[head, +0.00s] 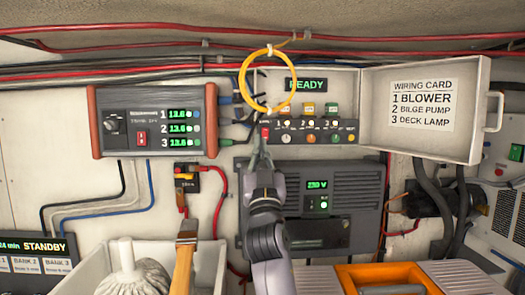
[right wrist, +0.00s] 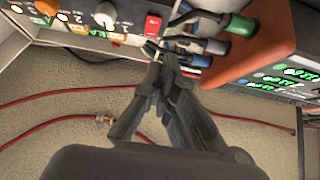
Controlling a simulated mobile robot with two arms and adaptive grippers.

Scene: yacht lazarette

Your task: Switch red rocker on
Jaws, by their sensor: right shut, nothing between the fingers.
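A small red rocker (head: 265,132) sits at the left end of the panel under the READY display. It also shows in the right wrist view (right wrist: 152,26), just beyond my fingertips. A second red rocker (head: 141,138) is on the face of the power unit with three green readouts. My right gripper (head: 262,158) is shut and empty, pointing up just below the panel's red rocker. In the right wrist view its fingertips (right wrist: 165,58) are close to that rocker. I cannot tell whether they touch it. My left gripper is not in view.
A yellow cable loop (head: 267,81) hangs above the panel. The power unit (head: 155,122) with plugged cables is left of it. An open cover (head: 424,108) bears the wiring card. A grey 230 V box (head: 345,200) is below. A bin (head: 205,265) with a mop stands front left.

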